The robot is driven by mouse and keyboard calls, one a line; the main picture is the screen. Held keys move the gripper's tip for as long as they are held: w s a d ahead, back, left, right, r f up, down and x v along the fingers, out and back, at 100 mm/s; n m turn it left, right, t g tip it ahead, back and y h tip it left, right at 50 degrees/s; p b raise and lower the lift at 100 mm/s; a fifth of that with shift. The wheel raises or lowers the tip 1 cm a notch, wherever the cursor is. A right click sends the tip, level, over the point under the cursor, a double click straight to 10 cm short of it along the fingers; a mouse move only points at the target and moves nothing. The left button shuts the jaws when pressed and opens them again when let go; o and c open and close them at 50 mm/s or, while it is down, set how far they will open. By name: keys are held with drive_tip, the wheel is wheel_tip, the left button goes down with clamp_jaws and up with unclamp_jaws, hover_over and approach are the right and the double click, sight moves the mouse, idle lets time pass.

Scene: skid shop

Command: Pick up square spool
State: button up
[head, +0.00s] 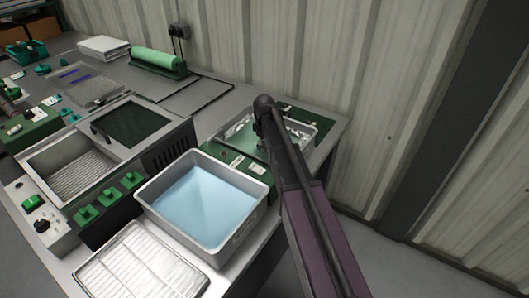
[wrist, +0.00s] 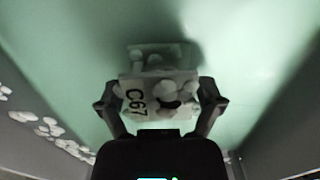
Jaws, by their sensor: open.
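A pale squarish block (wrist: 150,98), marked C67 and with a dark hole, is in the middle of the wrist view; I take it for the square spool. Pale round flecks lie over it, and a similar pale shape shows just above it. My gripper (wrist: 159,98) is open, with one finger at the left of the block and one at the right. I cannot tell whether the fingers touch it. In the head view my arm reaches down to the metal tray (head: 299,134) at the back right. The spool cannot be made out there.
The tray's grey walls stand close on both sides in the wrist view, with pale flecks along the left one. A deep basin of pale blue liquid (head: 236,242) stands in front. A wire rack tray (head: 137,262) is nearer. The corrugated wall (head: 345,80) is close behind.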

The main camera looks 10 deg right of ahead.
drive_tip(key=shift+f+b, duration=0.3)
drive_tip(key=shift+f, duration=0.2)
drive_tip(key=shift+c, duration=0.2)
clamp_jaws()
